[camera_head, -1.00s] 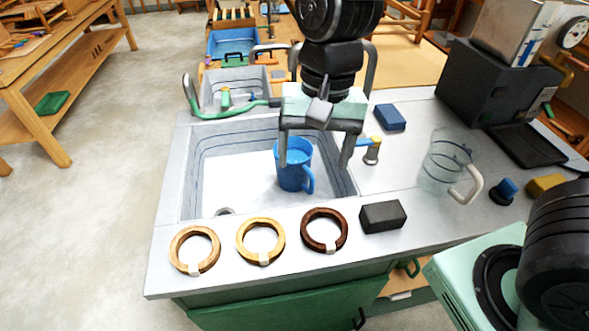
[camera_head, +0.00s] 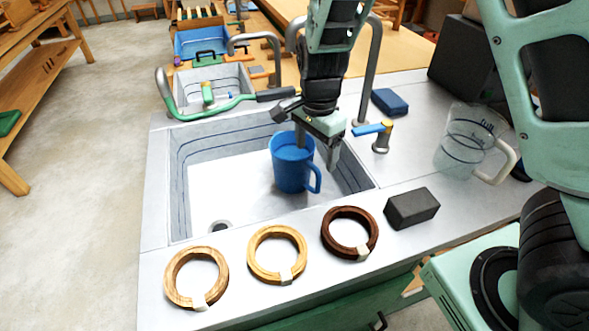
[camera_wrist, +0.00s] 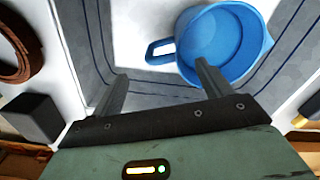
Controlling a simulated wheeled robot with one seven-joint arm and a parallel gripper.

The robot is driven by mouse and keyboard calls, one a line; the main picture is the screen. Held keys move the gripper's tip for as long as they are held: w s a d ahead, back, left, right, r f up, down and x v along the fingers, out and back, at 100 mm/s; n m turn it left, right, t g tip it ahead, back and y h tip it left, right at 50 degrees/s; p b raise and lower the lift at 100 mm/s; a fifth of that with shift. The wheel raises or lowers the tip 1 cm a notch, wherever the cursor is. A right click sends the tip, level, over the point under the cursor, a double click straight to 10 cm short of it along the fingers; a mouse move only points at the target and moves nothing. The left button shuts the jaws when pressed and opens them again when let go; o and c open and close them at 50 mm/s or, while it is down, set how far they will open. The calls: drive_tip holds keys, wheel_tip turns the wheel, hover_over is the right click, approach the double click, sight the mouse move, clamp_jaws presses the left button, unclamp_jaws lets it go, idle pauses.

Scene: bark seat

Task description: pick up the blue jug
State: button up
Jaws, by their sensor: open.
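The blue jug (camera_head: 290,176) stands upright in the sink basin (camera_head: 230,200), with its handle toward the front right. My gripper (camera_head: 316,150) is open above the jug's right side. In the wrist view the jug (camera_wrist: 243,68) is at the upper right, and its handle (camera_wrist: 152,52) lies ahead of the gap between the fingers. My gripper (camera_wrist: 162,80) has its right finger overlapping the jug's open mouth and its left finger outside, past the handle. I cannot tell whether either finger touches the jug.
A tap (camera_head: 368,75) rises behind the basin, and a brass valve with a blue lever (camera_head: 380,138) stands at its right. A clear measuring jug (camera_head: 462,145), a dark block (camera_head: 411,208) and a blue sponge (camera_head: 389,102) sit on the counter. Several wooden rings (camera_head: 277,254) line the front.

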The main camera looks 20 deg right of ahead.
sight(313, 165)
wheel_tip(313, 165, down, 8)
drive_tip(key=shift+w+r+b, duration=0.15)
drive_tip(key=shift+r+b, duration=0.1)
drive_tip(key=shift+b, duration=0.1)
drive_tip(key=shift+a, duration=0.1)
drive_tip(key=c, duration=1.1)
drive_tip(key=shift+c, duration=0.7)
drive_tip(key=shift+r, duration=0.15)
